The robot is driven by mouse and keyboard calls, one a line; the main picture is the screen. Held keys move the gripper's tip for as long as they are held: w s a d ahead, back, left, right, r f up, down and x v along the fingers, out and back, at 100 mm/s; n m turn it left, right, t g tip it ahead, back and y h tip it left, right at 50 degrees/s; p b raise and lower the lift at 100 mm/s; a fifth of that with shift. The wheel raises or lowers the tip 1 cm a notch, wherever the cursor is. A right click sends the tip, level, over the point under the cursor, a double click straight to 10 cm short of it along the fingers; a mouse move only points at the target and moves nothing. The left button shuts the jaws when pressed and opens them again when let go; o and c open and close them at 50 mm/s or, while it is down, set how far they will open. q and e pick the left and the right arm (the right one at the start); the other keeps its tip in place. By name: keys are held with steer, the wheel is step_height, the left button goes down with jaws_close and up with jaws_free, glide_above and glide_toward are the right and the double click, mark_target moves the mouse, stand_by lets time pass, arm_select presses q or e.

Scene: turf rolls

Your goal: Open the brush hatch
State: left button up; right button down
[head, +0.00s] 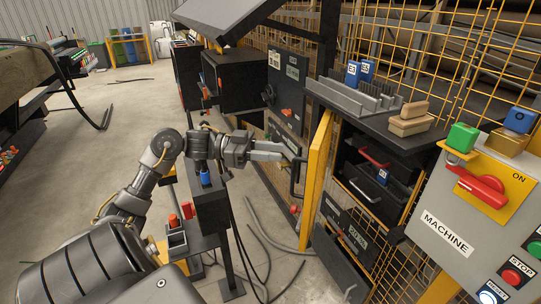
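A yellow hatch panel (318,172) stands out from the machine front, seen nearly edge-on. I take it for the brush hatch; no label on it is readable. It looks swung open, with a dark compartment (375,172) showing to its right. A black bar handle (296,177) is on the panel's left side. My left gripper (284,154) reaches in from the left, its pale fingers level with the top of this handle. The fingertips are at or very close to the handle; I cannot tell whether they close on it. My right gripper is not in view.
Red and black handles show inside the compartment. A dark shelf (425,133) above holds wooden-backed brushes (410,125). A grey machine box with a red switch (482,187) stands at right. A dark post stand (211,205) is beneath my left arm. Cables lie on the floor.

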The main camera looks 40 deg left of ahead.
arm_select(q)
steer(key=shift+s+d+r, duration=0.4)
steer(key=shift+s+d, duration=0.3)
steer(key=shift+s+d+r, duration=0.4)
steer(key=shift+s+d, duration=0.3)
